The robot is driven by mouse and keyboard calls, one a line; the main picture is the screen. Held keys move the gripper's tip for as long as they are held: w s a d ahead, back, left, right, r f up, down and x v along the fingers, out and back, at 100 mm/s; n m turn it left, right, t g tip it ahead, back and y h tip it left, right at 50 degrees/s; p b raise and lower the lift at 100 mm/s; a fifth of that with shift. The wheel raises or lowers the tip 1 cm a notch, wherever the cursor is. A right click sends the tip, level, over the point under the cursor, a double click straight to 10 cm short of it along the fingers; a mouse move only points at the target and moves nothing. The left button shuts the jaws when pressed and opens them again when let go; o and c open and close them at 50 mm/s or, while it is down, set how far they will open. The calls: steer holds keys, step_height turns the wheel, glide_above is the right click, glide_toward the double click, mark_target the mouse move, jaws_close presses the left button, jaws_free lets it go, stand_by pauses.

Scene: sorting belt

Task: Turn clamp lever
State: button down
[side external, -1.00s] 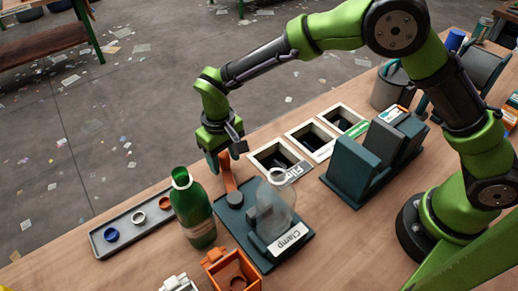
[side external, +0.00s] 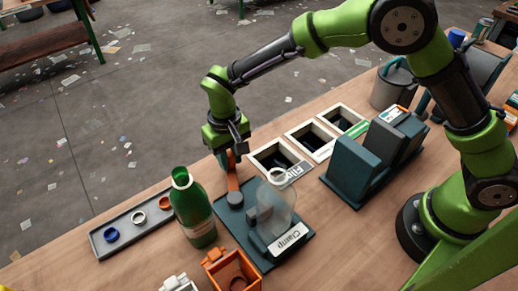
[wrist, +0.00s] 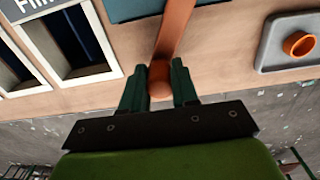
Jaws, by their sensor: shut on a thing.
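The clamp (side external: 232,222) is a dark teal base with a "Clamp" label, standing on the wooden table. A clear bottle (side external: 280,208) leans in it. The orange clamp lever (side external: 233,184) points from its round pivot towards the far table edge; its arm also shows in the wrist view (wrist: 174,38). My gripper (side external: 229,161) is at the lever's far end. In the wrist view my gripper (wrist: 159,75) has its two green fingers on either side of the lever's round orange knob (wrist: 159,85), shut on it.
A green bottle (side external: 192,208) stands left of the clamp, beside a grey tray (side external: 125,241) with several coloured rings. An orange box (side external: 219,270) is in front.

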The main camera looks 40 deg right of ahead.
steer(key=s+d+m, duration=0.1)
steer(key=d+m, duration=0.1)
steer(key=m, duration=0.1)
steer(key=shift+s+d+r, duration=0.1)
steer(key=shift+s+d, duration=0.05)
steer(key=shift+s, duration=0.2)
steer(key=s+m, duration=0.1)
steer(key=d+m, duration=0.1)
steer(key=m, duration=0.1)
steer(key=shift+s+d, duration=0.2)
steer(key=shift+s, duration=0.2)
steer(key=s+m, duration=0.1)
steer(key=s+d+m, duration=0.1)
steer(key=m, duration=0.1)
steer(key=shift+s+m, duration=0.25)
steer(key=shift+m, duration=0.05)
steer(key=shift+s+d+m, duration=0.15)
steer(key=shift+s+m, duration=1)
steer(key=shift+m, duration=0.25)
steer(key=shift+s, duration=0.1)
steer(key=c, duration=0.8)
jaws_free()
steer(key=shift+c, duration=0.2)
step_height(320, 180, up, 17)
